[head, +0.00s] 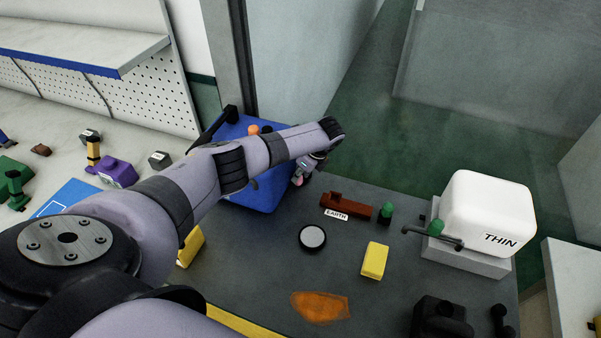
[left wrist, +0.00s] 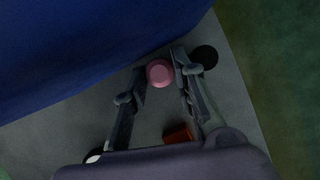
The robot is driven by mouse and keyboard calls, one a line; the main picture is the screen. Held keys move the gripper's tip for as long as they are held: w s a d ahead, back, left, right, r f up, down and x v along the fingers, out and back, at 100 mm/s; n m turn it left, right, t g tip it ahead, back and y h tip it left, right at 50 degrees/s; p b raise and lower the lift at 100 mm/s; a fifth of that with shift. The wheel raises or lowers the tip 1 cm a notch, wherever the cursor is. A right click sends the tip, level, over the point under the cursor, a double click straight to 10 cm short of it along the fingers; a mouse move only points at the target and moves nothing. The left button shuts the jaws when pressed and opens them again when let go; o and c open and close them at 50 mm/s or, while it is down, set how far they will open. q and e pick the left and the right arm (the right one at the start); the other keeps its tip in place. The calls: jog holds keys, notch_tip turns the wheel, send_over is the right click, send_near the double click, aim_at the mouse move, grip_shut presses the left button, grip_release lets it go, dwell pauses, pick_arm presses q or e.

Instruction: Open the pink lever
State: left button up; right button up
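The pink lever shows as a round pink knob (left wrist: 160,72) in the left wrist view, beside the blue box (left wrist: 75,50). In the head view a small bit of pink (head: 297,180) shows by the right side of the blue box (head: 262,192), mostly hidden by my arm. My left gripper (left wrist: 159,68) is open, with one finger on each side of the pink knob. The right finger looks very close to the knob; I cannot tell if it touches. The lever's shaft is hidden. My right gripper is not in view.
A white box (head: 490,205) marked THIN with a green-knobbed lever (head: 436,228) stands at right. A brown block (head: 346,205), green peg (head: 386,211), round dark puck (head: 312,238) and yellow block (head: 375,260) lie on the grey table. Shelving (head: 75,45) stands at upper left.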

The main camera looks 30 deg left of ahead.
pick_arm(q)
grip_shut()
jog(key=shift+d, duration=0.1)
jog(key=shift+w+d+f+n+g+b, duration=0.2)
jog(key=shift+d+n+g+b, duration=0.15)
jog(key=shift+n+b, duration=0.6)
jog(key=d+n+b, duration=0.1)
jog(key=n+b, duration=0.1)
jog(key=b, duration=0.2)
jog(key=w+n+g+h+b, duration=0.1)
jog(key=n+b, duration=0.1)
jog(key=b, duration=0.2)
jog(key=w+d+n+g+b, duration=0.1)
jog(key=n+b, duration=0.1)
jog(key=b, duration=0.3)
jog(key=shift+d+f+n, duration=0.1)
jog(key=shift+d+n, duration=0.25)
jog(key=shift+w+d+r+n+g+h+b, duration=0.1)
jog(key=shift+r+n+g+h+b, duration=0.25)
jog(key=shift+b, duration=0.65)
jog(key=o, duration=0.5)
grip_release()
jog(key=shift+o, duration=0.2)
